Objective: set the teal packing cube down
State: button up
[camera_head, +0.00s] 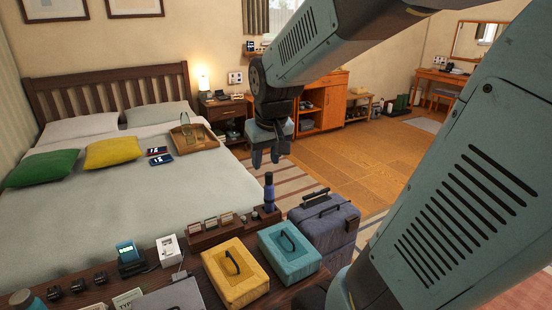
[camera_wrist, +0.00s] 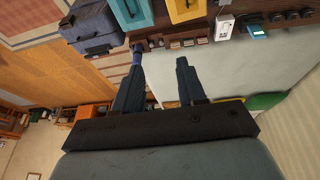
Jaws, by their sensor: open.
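The teal packing cube (camera_head: 296,262) rests on the dark wooden surface (camera_head: 210,278) at the bottom of the head view. It has a dark strap handle on top. It lies beside a yellow packing cube (camera_head: 238,283). In the wrist view the teal cube (camera_wrist: 130,13) is at the top edge, partly cut off. My gripper (camera_head: 267,161) is open and empty, fingers pointing down, above and beyond the cube in the head view, apart from it. Its two fingers (camera_wrist: 160,62) also show in the wrist view with nothing between them.
A dark blue suitcase (camera_head: 328,232) stands right of the teal cube. A dark blue bottle (camera_head: 269,192) stands near the surface's far edge, beside a wooden organiser (camera_head: 220,232). A bed (camera_head: 150,195) fills the left. Wooden floor (camera_head: 370,165) is clear beyond.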

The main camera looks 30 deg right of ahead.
jog(key=s+a+r+t, duration=0.1)
jog(key=s+a+r, duration=0.2)
jog(key=s, duration=0.8)
jog(key=shift+r+t+y, duration=0.3)
jog(key=shift+r, duration=0.8)
